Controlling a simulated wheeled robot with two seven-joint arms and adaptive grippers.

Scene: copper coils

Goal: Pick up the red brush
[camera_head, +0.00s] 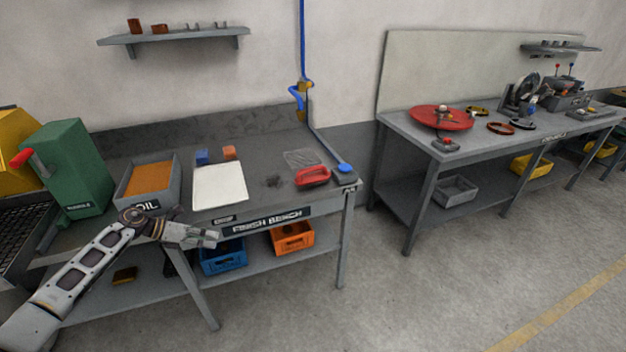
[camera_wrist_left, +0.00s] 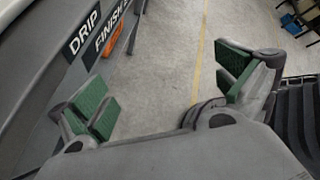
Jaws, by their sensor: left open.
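The red brush (camera_head: 312,177) lies on the finish bench (camera_head: 262,205) near its right end, with its dark part beside the bench's front edge. My left gripper (camera_head: 212,238) is in front of the bench's front edge, below and left of the brush and well apart from it. In the left wrist view my left gripper (camera_wrist_left: 165,95) has its green-padded fingers spread wide with nothing between them. The brush is not visible in the left wrist view. My right gripper is in neither view.
A blue hose (camera_head: 303,40) hangs down behind the brush. Blue (camera_head: 223,255) and orange crates (camera_head: 292,238) sit on the lower shelf.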

